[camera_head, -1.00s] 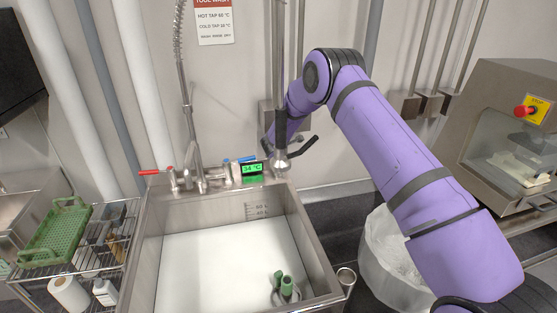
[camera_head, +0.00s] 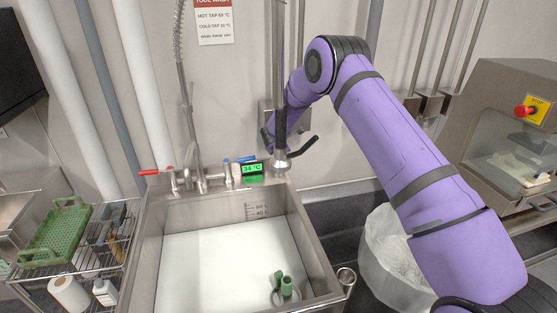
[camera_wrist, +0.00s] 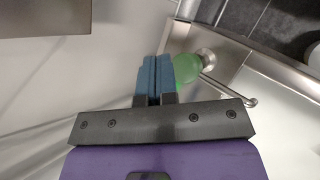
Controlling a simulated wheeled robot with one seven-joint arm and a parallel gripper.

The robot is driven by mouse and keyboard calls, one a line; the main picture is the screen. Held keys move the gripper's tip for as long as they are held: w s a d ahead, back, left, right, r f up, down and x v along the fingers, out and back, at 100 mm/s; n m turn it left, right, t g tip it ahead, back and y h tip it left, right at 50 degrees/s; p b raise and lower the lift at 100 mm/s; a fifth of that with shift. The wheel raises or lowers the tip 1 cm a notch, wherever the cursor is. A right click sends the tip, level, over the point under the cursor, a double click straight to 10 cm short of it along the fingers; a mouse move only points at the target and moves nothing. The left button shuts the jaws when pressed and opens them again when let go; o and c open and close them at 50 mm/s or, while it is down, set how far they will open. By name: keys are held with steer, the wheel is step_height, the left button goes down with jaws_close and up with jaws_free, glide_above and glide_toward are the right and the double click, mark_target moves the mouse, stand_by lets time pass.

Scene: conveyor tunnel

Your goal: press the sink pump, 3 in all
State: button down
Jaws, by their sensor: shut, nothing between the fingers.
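In the wrist view my gripper (camera_wrist: 158,75) has its blue fingers together, with nothing visible between them. A rounded green thing (camera_wrist: 188,68), which may be the sink pump, shows just right of the fingertips and is partly covered by them. I cannot tell whether they touch. A small round metal fitting (camera_wrist: 207,56) is right beside it.
Faucet parts, including a red lever (camera_head: 150,172), stand along the sink's back rim. Green pieces (camera_head: 286,286) lie in the basin. A wire rack with a green basket (camera_head: 55,236) is at left. A white-lined bin (camera_head: 388,262) and a metal machine (camera_head: 500,85) are at right.

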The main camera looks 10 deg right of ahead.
steer(key=shift+r, duration=2)
stand_by(1.2)
steer(key=shift+s+f+m+g+y, duration=0.25)
steer(key=shift+s+m+g+y, duration=0.1)
steer(key=shift+m, duration=0.25)
steer(key=shift+s+a+f+m+g+y, duration=0.1)
steer(key=shift+s+a+m+g+y, duration=0.2)
steer(key=shift+m+y, duration=0.5)
steer(key=r+m+y, duration=0.1)
steer(key=m, duration=0.1)
steer(key=w+r+m+t+y, duration=0.1)
steer(key=r+m, duration=0.1)
steer(key=m, duration=0.1)
steer(key=r+m+t+y, duration=0.1)
steer(key=m, duration=0.2)
steer(key=shift+w+a+r+y, duration=0.15)
steer(key=shift+w+r+y, duration=0.05)
steer(key=shift+r+y, duration=0.05)
